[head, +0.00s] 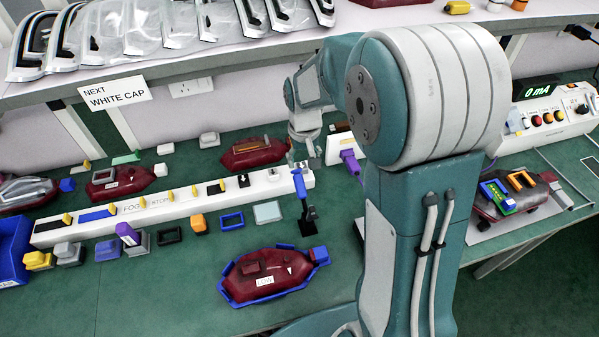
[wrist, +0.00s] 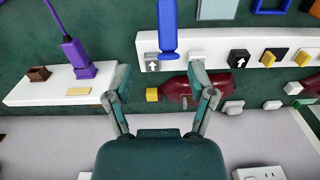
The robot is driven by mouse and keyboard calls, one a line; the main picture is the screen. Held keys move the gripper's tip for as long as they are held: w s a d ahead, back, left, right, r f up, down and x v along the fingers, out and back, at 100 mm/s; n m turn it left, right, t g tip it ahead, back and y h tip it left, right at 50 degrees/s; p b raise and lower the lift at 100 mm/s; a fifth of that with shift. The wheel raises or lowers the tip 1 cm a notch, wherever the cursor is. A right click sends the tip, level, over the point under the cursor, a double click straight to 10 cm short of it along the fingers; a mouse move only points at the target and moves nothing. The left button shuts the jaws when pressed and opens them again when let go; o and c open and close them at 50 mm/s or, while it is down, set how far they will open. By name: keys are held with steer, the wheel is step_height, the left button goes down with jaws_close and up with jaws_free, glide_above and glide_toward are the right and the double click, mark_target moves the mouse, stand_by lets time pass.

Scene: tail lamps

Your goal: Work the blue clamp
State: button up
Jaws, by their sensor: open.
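The blue clamp shows as an upright blue handle (head: 300,186) above a black base at the near edge of the long white rail (head: 215,196). In the wrist view the blue handle (wrist: 167,28) hangs from the top edge down over the white rail (wrist: 220,48), and its base is out of frame. My gripper (wrist: 160,82) is open, with the fingers spread wide and nothing between the tips. The handle's lower end lies just beyond the gap between the fingertips in the picture. In the head view my gripper (head: 305,152) is small, behind the handle, and its fingers are hard to make out.
A dark red lamp (head: 268,275) in a blue cradle lies in front of the clamp. Another red lamp (head: 255,152) lies behind the rail. A purple plug (wrist: 82,62) stands on a white block (wrist: 30,92) at left. A shelf of clear covers (head: 180,25) overhangs the back.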

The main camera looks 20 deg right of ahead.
mark_target(300, 183)
steer(key=f, duration=0.1)
steer(key=a+f, duration=0.1)
steer(key=f, duration=0.1)
steer(key=a+f, duration=0.1)
steer(key=shift+s+f, duration=0.15)
steer(key=shift+f, duration=0.15)
steer(key=f, duration=0.2)
steer(key=d+f, duration=0.1)
steer(key=f, duration=0.3)
steer(key=shift+d, duration=0.3)
steer(key=shift+f, duration=0.1)
steer(key=shift+a, duration=0.6)
steer(key=shift+c, duration=0.3)
steer(key=c, duration=0.5)
jaws_close()
steer(key=shift+d, duration=0.3)
